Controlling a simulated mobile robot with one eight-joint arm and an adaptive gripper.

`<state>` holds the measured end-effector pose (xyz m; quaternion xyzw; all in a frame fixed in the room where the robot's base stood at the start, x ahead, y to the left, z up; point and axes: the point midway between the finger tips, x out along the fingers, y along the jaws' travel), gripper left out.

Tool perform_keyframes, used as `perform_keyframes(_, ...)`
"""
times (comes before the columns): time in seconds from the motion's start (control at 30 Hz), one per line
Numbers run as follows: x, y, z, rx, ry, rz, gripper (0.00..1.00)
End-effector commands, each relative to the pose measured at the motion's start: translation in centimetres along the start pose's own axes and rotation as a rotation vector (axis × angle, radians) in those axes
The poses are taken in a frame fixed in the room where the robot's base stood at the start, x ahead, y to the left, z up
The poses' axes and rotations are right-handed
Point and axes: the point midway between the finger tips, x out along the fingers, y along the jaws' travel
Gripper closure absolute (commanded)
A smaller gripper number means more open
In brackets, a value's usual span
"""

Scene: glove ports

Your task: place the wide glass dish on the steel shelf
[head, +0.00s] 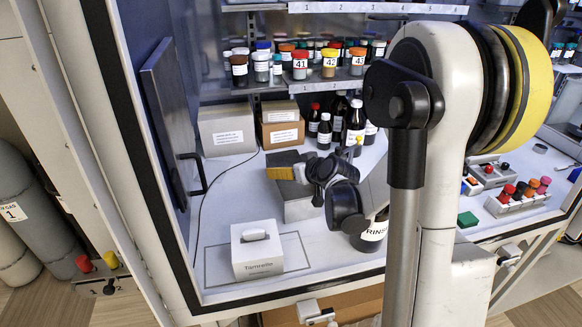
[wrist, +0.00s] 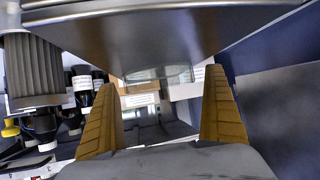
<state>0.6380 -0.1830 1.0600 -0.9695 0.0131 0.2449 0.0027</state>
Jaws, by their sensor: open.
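My gripper (head: 283,173) is inside the cabinet, over a grey steel block-like stand, which I take to be the steel shelf (head: 299,208). Its yellow fingers are open, one at each side in the wrist view (wrist: 162,115). A clear glass dish (wrist: 158,76) shows faintly between and beyond the fingertips, against the edge of a broad steel surface (wrist: 150,35). It appears to rest on that steel, with no finger visibly touching it. In the head view the dish is hidden or too faint to make out.
A white tissue box (head: 257,255) stands in front, left of the steel stand. Cartons (head: 227,130) and dark bottles (head: 354,122) stand behind. A rack of jars (head: 300,65) is above. An open door (head: 172,120) bounds the left.

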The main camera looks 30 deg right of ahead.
Motion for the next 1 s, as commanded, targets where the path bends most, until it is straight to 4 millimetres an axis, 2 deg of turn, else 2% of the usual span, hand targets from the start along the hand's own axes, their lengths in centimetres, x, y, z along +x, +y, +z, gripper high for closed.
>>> perform_keyframes(0.17, -2.7, 0.1, -0.3, 0.003, 0.000, 0.001, 0.00)
perform_keyframes(0.4, -8.3, 0.1, -0.3, 0.002, 0.000, 0.002, 0.00)
perform_keyframes(0.5, -10.1, 0.1, -0.3, 0.001, 0.000, 0.002, 0.00)
perform_keyframes(0.7, -12.0, -0.4, -0.3, 0.001, -0.006, -0.005, 0.00)
perform_keyframes(0.77, -12.5, -1.3, -0.3, -0.001, -0.021, -0.016, 0.00)
perform_keyframes(0.83, -13.2, -3.4, -0.5, 0.001, -0.056, -0.040, 0.00)
perform_keyframes(0.93, -15.2, -7.7, -0.3, 0.001, -0.137, -0.080, 0.00)
perform_keyframes(1.0, -17.3, -10.7, 0.3, 0.000, -0.206, -0.099, 0.00)
